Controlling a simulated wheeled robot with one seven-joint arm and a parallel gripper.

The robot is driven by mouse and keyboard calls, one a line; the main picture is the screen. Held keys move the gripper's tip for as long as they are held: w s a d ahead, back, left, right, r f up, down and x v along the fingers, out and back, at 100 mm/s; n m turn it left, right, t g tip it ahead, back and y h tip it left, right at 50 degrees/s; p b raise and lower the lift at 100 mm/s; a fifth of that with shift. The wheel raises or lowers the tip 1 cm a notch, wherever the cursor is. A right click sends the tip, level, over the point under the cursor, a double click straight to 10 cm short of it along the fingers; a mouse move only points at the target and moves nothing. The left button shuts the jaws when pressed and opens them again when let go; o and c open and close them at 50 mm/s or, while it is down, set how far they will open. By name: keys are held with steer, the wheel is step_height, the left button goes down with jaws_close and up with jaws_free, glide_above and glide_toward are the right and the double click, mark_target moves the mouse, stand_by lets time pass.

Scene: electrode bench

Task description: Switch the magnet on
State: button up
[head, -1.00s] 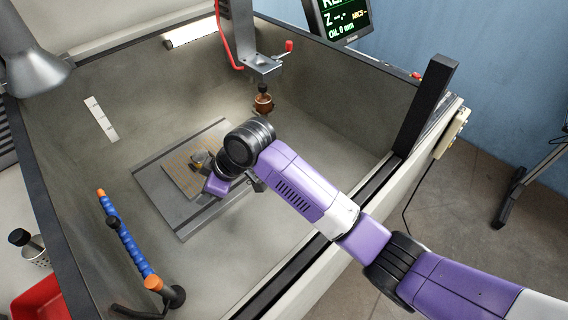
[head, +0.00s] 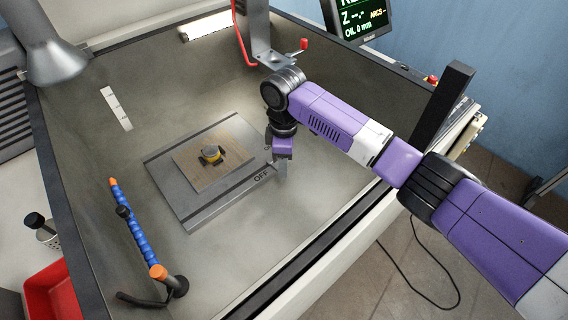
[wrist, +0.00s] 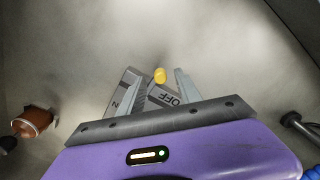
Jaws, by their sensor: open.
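The magnet (head: 200,208) is a grey block with a gridded tan top, lying on the tank floor in the head view. The letters OFF (head: 261,178) show on its front face near the right end. My gripper (head: 280,168) points down just beside that end. In the wrist view my gripper (wrist: 164,82) is open, its two fingers either side of a yellow knob (wrist: 160,75). The letters OFF (wrist: 168,98) show close to the right finger, with a letter N farther left. The knob's shaft is mostly hidden, and I cannot tell whether the fingers touch it.
A copper-coloured electrode (wrist: 33,122) hangs at the left of the wrist view. A blue jointed hose (head: 135,235) stands at the tank's left. The tank floor in front is clear.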

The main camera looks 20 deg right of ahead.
steer(key=shift+f, duration=0.95)
steer(key=shift+c, duration=0.4)
jaws_close()
stand_by(0.4)
